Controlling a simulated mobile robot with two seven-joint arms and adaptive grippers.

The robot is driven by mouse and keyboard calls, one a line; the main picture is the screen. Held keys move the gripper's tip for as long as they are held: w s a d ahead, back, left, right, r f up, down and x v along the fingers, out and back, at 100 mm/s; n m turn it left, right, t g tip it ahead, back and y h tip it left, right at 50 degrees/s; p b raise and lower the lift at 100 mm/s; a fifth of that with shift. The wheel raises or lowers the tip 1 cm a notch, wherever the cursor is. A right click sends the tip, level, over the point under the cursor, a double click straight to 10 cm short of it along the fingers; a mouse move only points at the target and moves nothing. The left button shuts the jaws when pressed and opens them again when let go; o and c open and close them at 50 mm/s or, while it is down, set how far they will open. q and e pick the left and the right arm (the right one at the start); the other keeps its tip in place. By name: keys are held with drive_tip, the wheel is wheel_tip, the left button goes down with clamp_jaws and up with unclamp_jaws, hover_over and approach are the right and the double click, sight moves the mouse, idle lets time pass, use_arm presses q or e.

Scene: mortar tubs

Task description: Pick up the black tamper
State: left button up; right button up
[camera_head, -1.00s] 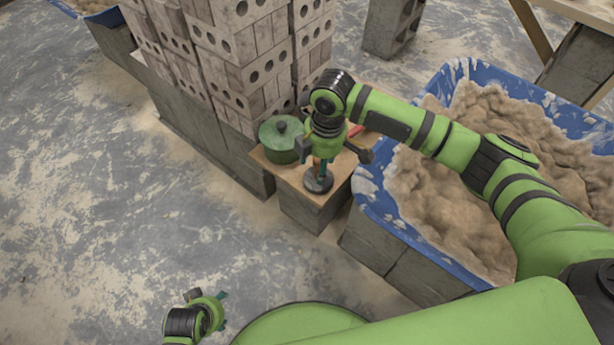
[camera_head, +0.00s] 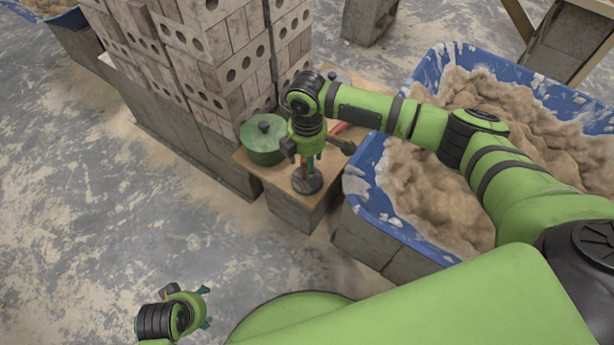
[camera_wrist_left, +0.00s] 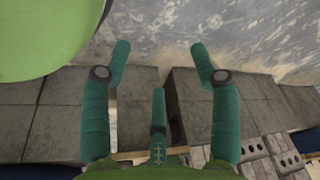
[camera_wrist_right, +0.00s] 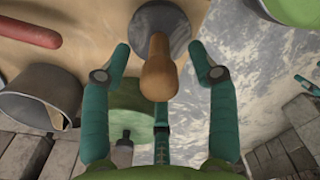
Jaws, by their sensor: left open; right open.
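The black tamper has a round dark base (camera_head: 307,180) and a wooden handle (camera_wrist_right: 158,70). It stands upright near the front edge of a small wooden board (camera_head: 330,172). My right gripper (camera_head: 305,160) is over the tamper, pointing down, its fingers open. In the right wrist view (camera_wrist_right: 160,62) the handle stands between the open fingers, with gaps on both sides. My left gripper (camera_head: 207,306) is open and empty at the lower left, above the floor. In the left wrist view (camera_wrist_left: 160,55) nothing lies between its fingers.
A green lidded pot (camera_head: 263,140) stands left of the tamper, close to my right gripper. A red-handled tool (camera_wrist_right: 28,31) and a metal container (camera_wrist_right: 38,98) lie nearby. A brick stack (camera_head: 215,75) rises behind the pot. A blue sand tub (camera_head: 365,195) is to the right.

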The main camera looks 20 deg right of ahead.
clamp_jaws()
drive_tip(key=shift+r, duration=0.15)
drive_tip(key=shift+w+r, duration=0.1)
drive_tip(key=shift+r, duration=0.15)
wheel_tip(320, 180, up, 9)
drive_tip(key=p, duration=0.3)
drive_tip(key=shift+r, duration=0.2)
use_arm(q)
wheel_tip(320, 180, down, 7)
drive_tip(key=s, duration=0.2)
drive_tip(key=shift+s+a+r+g, duration=0.15)
drive_tip(key=shift+s+r+g, duration=0.05)
drive_tip(key=shift+g, duration=0.1)
